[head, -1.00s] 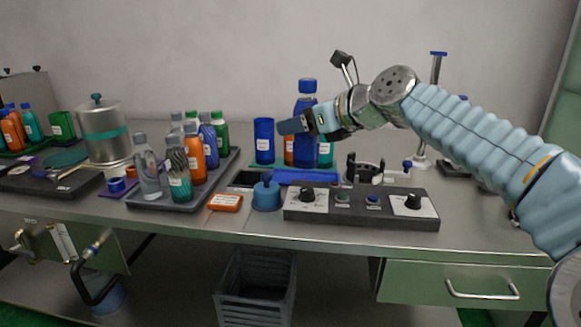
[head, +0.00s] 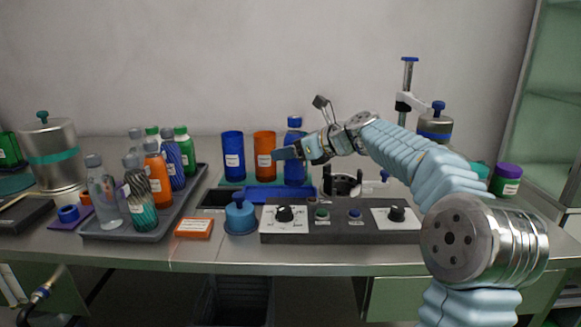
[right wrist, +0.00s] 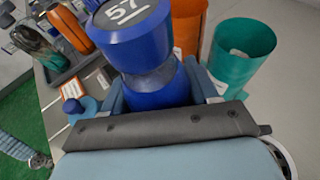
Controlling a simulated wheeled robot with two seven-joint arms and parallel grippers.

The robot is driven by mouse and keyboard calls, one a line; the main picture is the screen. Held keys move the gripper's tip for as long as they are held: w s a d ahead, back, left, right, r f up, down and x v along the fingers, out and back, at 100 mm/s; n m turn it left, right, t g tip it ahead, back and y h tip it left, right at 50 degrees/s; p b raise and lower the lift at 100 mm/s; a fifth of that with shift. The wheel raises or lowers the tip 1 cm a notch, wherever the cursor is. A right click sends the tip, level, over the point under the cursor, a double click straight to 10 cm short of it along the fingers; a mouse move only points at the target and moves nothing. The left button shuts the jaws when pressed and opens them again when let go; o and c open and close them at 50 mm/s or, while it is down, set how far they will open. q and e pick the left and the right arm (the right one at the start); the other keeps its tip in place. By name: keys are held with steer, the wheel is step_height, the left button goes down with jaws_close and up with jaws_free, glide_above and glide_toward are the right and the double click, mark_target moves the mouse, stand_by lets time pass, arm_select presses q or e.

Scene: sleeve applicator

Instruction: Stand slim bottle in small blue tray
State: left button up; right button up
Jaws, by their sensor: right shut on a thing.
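The slim bottle is a blue bottle (head: 295,172) with a blue cap, upright in the head view. My right gripper (head: 287,154) is shut on it, with the arm reaching in from the right. In the right wrist view the bottle (right wrist: 158,88) sits between the two fingers, and its cap top reads 57. The small blue tray (head: 270,194) lies flat behind the control box. The bottle's lower end shows at the tray's back edge; I cannot tell whether it touches anything. My left gripper is out of view.
A blue cup (head: 233,150) and an orange cup (head: 264,145) stand left of the bottle; a teal cup (right wrist: 240,60) stands close by. A control box (head: 340,222) and blue knobbed pot (head: 240,215) are in front. A grey tray (head: 185,212) of bottles lies left.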

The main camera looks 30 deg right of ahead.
mark_target(291, 163)
steer(key=shift+w+d+f+b, duration=0.1)
steer(key=shift+d+f+b, duration=0.15)
steer(key=shift+f, duration=0.75)
steer(key=shift+w+d+f+b, duration=0.1)
steer(key=shift+f+b, duration=0.1)
steer(key=shift+f, duration=0.75)
steer(key=shift+f, duration=0.2)
steer(key=o, duration=1.3)
steer(key=shift+c, duration=0.2)
steer(key=shift+r, duration=0.25)
steer(key=v, duration=1.2)
steer(key=shift+f, duration=0.15)
